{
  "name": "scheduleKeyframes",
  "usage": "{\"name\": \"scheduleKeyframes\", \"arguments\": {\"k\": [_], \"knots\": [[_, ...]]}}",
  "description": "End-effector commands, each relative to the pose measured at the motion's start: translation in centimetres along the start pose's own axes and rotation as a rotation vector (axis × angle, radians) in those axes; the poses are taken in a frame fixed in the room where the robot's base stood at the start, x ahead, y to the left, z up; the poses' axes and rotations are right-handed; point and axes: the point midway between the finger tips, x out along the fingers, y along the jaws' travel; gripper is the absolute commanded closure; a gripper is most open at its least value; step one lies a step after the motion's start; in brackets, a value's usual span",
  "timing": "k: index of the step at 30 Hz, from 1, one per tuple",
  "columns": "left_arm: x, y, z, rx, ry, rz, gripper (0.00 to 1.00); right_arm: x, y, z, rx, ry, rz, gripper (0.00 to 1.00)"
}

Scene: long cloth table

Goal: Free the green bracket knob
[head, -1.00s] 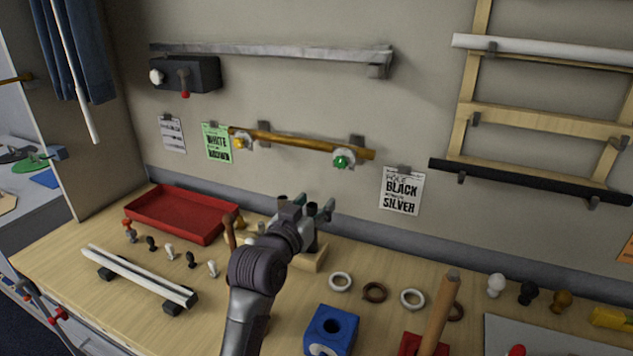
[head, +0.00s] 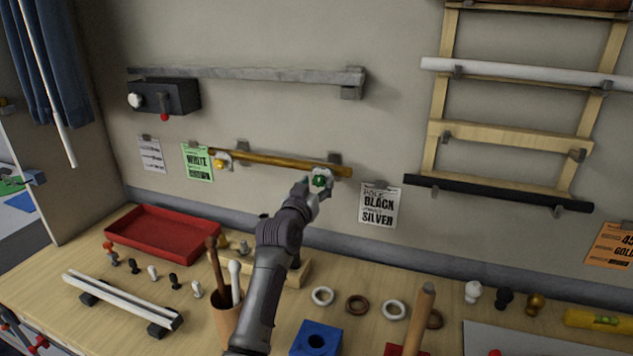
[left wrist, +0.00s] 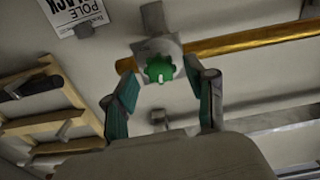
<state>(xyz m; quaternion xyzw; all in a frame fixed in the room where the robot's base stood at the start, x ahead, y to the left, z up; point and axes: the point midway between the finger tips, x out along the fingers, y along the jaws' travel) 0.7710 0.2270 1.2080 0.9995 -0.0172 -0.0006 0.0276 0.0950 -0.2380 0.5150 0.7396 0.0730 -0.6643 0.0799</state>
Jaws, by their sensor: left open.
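The green bracket knob (head: 319,181) sits on the front of the right-hand wall bracket, which carries a gold-brown pole (head: 280,163). My left gripper (head: 308,188) is raised to the bracket, just left of and below the knob. In the left wrist view the gripper (left wrist: 165,85) is open, with its teal-padded fingers on either side. I cannot tell whether a finger touches the knob. My right gripper is not in view.
A yellow knob (head: 219,164) is on the pole's left bracket. A paper label (head: 380,205) hangs right of the green knob, and a grey rail (head: 250,75) runs above. Below, the table holds a red tray (head: 165,232), rings, small knobs and a blue block (head: 316,338).

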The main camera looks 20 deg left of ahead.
Motion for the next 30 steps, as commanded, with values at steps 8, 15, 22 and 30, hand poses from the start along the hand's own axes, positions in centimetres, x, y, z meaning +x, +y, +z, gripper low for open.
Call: {"name": "scheduleKeyframes", "arguments": {"k": [8, 15, 22, 30], "knots": [[0.5, 0.0, 0.0, 0.000, 0.000, -0.001, 0.44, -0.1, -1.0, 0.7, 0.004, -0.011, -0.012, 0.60], [0.5, 0.0, 0.0, 0.000, 0.000, -0.001, 0.68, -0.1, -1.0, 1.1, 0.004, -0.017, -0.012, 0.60], [0.5, 0.0, 0.0, 0.000, 0.000, 0.000, 1.00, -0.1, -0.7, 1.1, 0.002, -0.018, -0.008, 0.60], [0.5, 0.0, -0.1, -0.137, 0.000, -0.001, 1.00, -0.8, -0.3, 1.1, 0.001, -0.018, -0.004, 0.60]]}}
